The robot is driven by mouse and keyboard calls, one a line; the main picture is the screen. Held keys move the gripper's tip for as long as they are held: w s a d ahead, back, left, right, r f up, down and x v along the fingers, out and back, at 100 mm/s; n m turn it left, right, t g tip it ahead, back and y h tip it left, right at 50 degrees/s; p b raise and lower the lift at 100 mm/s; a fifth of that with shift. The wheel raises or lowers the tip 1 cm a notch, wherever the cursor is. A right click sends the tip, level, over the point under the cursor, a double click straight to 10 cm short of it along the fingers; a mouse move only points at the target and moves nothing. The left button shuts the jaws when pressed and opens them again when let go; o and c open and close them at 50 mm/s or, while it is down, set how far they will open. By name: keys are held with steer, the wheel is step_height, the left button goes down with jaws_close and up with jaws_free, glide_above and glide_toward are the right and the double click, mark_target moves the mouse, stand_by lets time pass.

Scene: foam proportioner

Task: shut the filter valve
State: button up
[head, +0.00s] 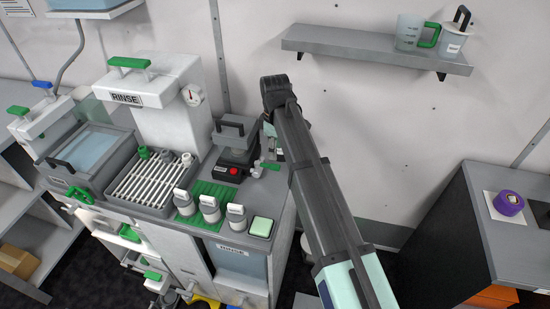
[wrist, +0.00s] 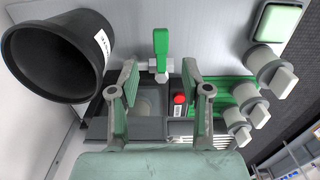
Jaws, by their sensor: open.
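The valve that I take to be the filter valve has a green lever (wrist: 161,45) on a small pale body (wrist: 156,70), ahead of my gripper in the wrist view. The lever points up in that picture, away from the grey filter unit (wrist: 149,103). In the head view the green lever (head: 267,164) sticks out beside the dark filter unit (head: 235,151) on the counter. My gripper (wrist: 158,80) is open, its two fingers apart with nothing held. The lever shows between and beyond the fingertips, with no clear contact. In the head view my arm largely hides the gripper (head: 270,133).
A black round container (wrist: 55,55) is close at the wrist view's left. A wall shelf (head: 375,48) holds jugs.

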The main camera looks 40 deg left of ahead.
step_height(320, 180, up, 5)
steer(key=shift+f, duration=0.1)
stand_by(0.6)
